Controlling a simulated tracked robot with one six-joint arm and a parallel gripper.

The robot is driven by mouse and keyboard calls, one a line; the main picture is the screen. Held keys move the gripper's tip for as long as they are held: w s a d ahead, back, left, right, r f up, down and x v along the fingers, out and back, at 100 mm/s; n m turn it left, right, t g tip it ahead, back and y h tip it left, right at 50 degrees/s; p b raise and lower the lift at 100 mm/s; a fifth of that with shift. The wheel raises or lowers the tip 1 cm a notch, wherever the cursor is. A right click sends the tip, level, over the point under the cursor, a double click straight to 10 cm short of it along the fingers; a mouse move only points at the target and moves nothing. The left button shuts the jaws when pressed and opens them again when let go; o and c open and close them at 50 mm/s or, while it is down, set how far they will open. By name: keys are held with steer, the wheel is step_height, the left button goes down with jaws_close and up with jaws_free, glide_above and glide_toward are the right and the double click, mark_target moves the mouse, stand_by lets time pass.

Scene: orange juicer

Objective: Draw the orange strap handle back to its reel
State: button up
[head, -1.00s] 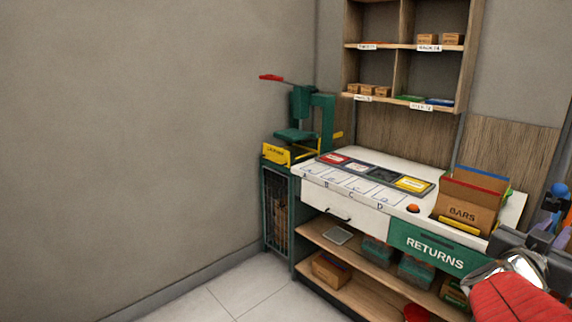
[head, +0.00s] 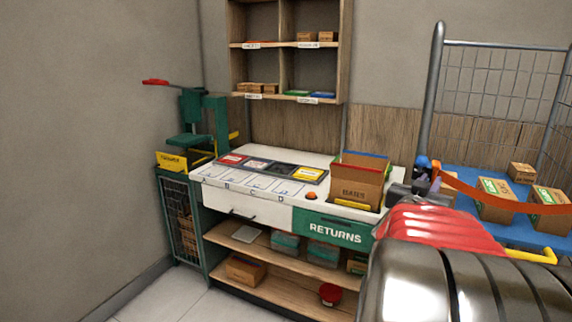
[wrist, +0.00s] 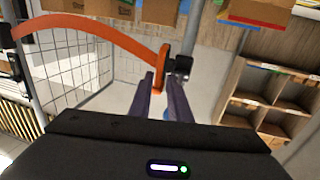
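The orange strap (head: 500,195) runs rightward across the front of a wheeled cage trolley in the head view. In the wrist view the strap (wrist: 100,25) curves from a dark fitting on a post at the left to its orange handle (wrist: 163,62). The handle sits close beside a black block (wrist: 182,65) on another post. My gripper (wrist: 162,84) has its two dark purple fingers on either side of the handle's lower end. Whether they press on it cannot be told. The dark fitting at left (wrist: 6,38), perhaps the reel, is cut off by the picture edge.
The trolley's blue shelf (head: 470,178) carries several cardboard boxes, and its grey post (head: 432,90) stands close to my gripper. The white bench (head: 270,190) with a BARS box (head: 355,190) lies to the left. A green press (head: 195,120) stands beyond.

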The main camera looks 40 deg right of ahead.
mark_target(433, 177)
steer(key=shift+x, duration=2.3)
steer(key=shift+c, duration=0.4)
jaws_close()
